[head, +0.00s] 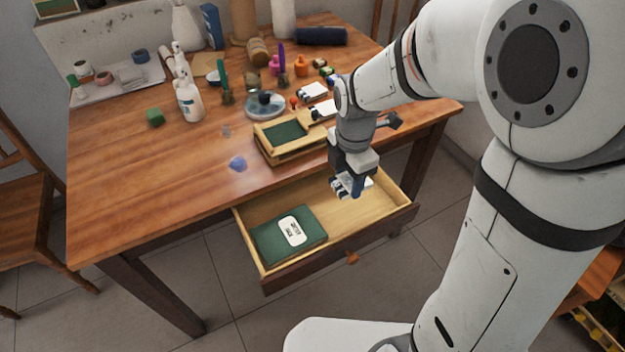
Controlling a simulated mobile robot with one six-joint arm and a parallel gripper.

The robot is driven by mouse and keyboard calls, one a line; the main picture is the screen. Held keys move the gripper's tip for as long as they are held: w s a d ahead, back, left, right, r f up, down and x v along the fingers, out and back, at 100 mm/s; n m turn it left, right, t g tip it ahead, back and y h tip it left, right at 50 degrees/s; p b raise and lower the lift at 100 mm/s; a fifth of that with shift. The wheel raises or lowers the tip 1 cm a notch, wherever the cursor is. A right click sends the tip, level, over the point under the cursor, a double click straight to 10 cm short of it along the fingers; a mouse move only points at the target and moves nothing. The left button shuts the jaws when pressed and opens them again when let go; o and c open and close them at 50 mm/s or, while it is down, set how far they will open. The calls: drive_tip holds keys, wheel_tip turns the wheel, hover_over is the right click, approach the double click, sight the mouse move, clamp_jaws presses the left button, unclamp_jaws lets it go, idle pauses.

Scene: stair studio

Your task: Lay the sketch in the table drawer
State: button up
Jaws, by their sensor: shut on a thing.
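The table drawer (340,240) is pulled open at the front of the wooden table. A green book-like item (270,240) with a white label lies in its left part. My gripper (351,187) points down over the right part of the drawer. It is shut on a small pale flat piece (366,183), which appears to be the sketch. The fingers hide much of it. I cannot tell whether it touches the drawer floor.
A wooden tray with a green panel (285,135) sits near the table's front edge, behind the drawer. The drawer's middle floor is bare.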

drive_tip(key=b, duration=0.1)
hover_over(342, 212)
wheel_tip(342, 212, down, 6)
drive_tip(key=shift+w+f, duration=0.1)
drive_tip(key=shift+w, duration=0.05)
drive_tip(key=shift+f+b, duration=0.5)
drive_tip(key=shift+f, duration=1.3)
drive_tip(key=shift+f, duration=0.2)
drive_tip(key=o, duration=1)
drive_tip(key=shift+r, duration=0.1)
